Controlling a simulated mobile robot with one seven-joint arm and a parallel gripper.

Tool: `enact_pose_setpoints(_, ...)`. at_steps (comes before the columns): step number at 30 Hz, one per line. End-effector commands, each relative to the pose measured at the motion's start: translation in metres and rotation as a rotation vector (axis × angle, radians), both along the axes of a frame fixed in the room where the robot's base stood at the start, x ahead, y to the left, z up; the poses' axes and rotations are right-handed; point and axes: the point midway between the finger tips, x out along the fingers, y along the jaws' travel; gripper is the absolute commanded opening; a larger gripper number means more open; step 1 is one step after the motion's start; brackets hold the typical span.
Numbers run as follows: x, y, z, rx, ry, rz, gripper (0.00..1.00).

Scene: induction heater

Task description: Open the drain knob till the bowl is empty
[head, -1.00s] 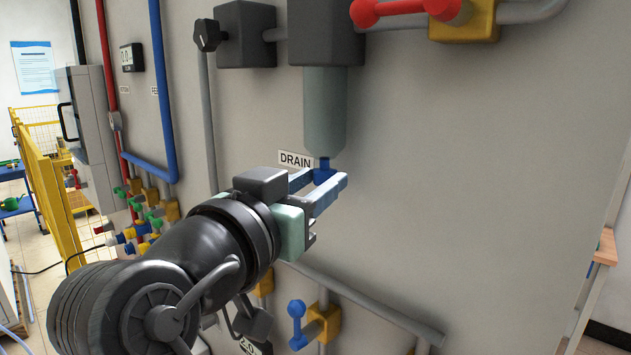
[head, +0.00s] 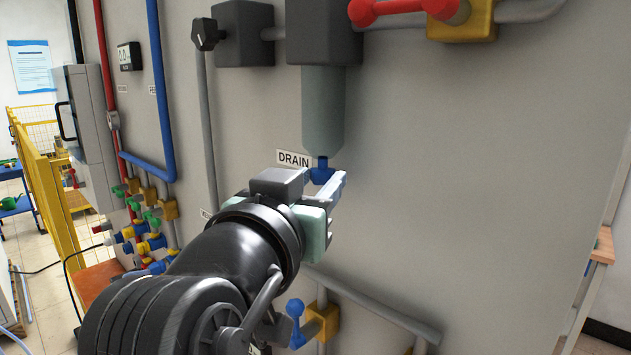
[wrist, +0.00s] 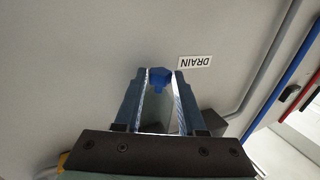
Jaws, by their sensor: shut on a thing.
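The blue drain knob (head: 321,174) sits at the bottom of the grey-green bowl (head: 323,112), beside a white DRAIN label (head: 293,159). My gripper (head: 330,182) reaches up to the knob from the lower left and is shut on it. In the wrist view the knob (wrist: 160,77) shows between the two fingertips (wrist: 163,74), and the DRAIN label (wrist: 194,62) appears upside down. The fingers partly hide the knob in the head view. I cannot tell whether liquid is in the bowl.
A dark block (head: 325,35) holds the bowl on the grey panel. A red-handled valve (head: 405,8) is above right, and a blue-handled valve (head: 297,318) with a grey pipe (head: 375,305) is below. The panel right of the bowl is clear.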

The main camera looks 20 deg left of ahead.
Motion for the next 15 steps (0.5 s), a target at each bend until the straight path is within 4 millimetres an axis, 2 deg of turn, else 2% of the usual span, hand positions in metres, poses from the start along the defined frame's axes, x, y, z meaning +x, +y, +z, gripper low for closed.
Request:
enact_pose_setpoints(1,-0.0001,0.0002,0.0003,0.0,-0.001,0.0,0.45)
enact_pose_setpoints(5,-0.0001,0.0002,0.0003,0.0,-0.001,0.0,0.68)
enact_pose_setpoints(15,-0.0022,0.0004,0.0,0.0,-0.002,0.0,0.69)
